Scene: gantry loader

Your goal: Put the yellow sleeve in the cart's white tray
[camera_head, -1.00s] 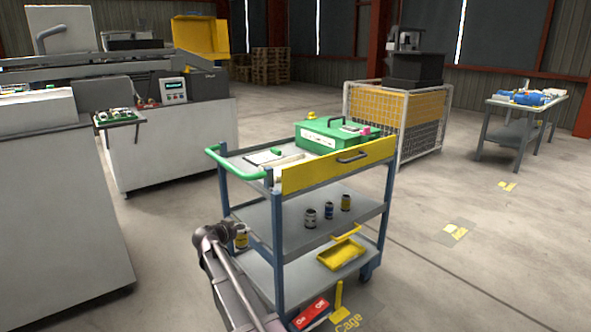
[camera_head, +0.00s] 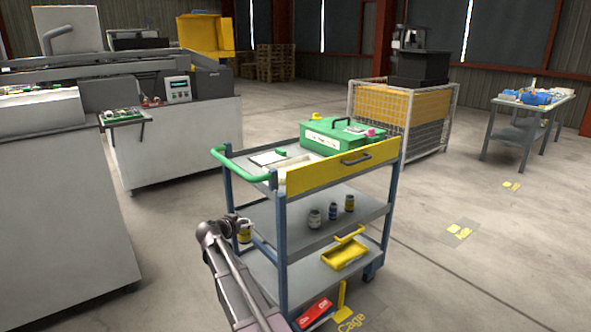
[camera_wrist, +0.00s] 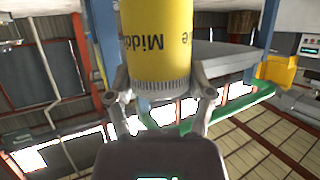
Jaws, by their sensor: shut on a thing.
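The yellow sleeve (camera_wrist: 158,40) is a yellow cylinder with dark lettering and a ribbed grey end. My gripper (camera_wrist: 162,85) is shut on it, one finger on each side. In the head view, the sleeve (camera_head: 244,236) shows small at the end of my arm, with my gripper (camera_head: 238,229) at the left side of the cart (camera_head: 286,245), below the top shelf's height. The cart's white tray (camera_head: 292,166) appears as a pale strip on the top shelf, behind the yellow front panel, which partly hides it.
A green case (camera_head: 338,136) fills the right of the top shelf. A green handle rail (camera_head: 235,168) rims the cart's left end. Several small jars (camera_head: 332,212) stand on the middle shelf. A yellow bin (camera_head: 344,256) sits lower. Open floor lies left of the cart.

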